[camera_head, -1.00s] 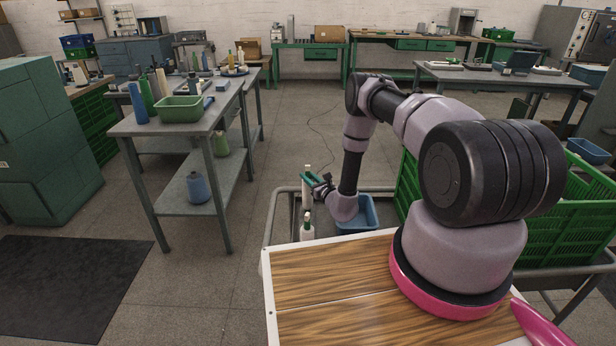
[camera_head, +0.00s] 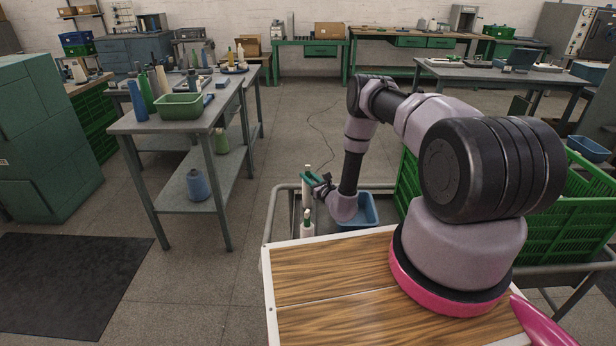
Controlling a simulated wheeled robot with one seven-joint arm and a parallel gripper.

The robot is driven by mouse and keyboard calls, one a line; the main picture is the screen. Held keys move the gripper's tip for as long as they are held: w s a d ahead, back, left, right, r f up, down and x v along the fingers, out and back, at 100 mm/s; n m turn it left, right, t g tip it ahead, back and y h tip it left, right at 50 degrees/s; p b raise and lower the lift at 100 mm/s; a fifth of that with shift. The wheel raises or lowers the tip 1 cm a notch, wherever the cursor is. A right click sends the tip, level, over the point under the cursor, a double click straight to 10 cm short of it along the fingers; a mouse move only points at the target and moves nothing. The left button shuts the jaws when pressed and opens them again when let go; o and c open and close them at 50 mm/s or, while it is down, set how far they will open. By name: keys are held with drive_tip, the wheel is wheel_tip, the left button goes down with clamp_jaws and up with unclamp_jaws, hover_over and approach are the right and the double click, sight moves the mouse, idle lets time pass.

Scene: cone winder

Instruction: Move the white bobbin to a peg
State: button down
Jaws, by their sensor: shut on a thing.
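A slim white bobbin (camera_head: 306,191) stands upright in the jaws of my gripper (camera_head: 309,179), just beyond the front edge of my wooden deck. The green-tipped jaws are shut around its upper part, and its top sticks out above them. I cannot make out clearly whether the held bobbin touches the grey cart below. I cannot pick out an empty peg.
A blue bin (camera_head: 358,212) sits on the cart (camera_head: 284,201) right of my gripper. A green crate (camera_head: 556,222) stands on the right. A grey table (camera_head: 160,123) on the left carries several coloured cones and a green tray (camera_head: 180,106). The floor between is clear.

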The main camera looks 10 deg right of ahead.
drive_tip(key=c, duration=0.6)
unclamp_jaws()
drive_tip(key=shift+s, duration=0.1)
drive_tip(key=v, duration=1)
drive_tip(key=shift+s+d, duration=0.15)
drive_tip(key=shift+s, duration=0.15)
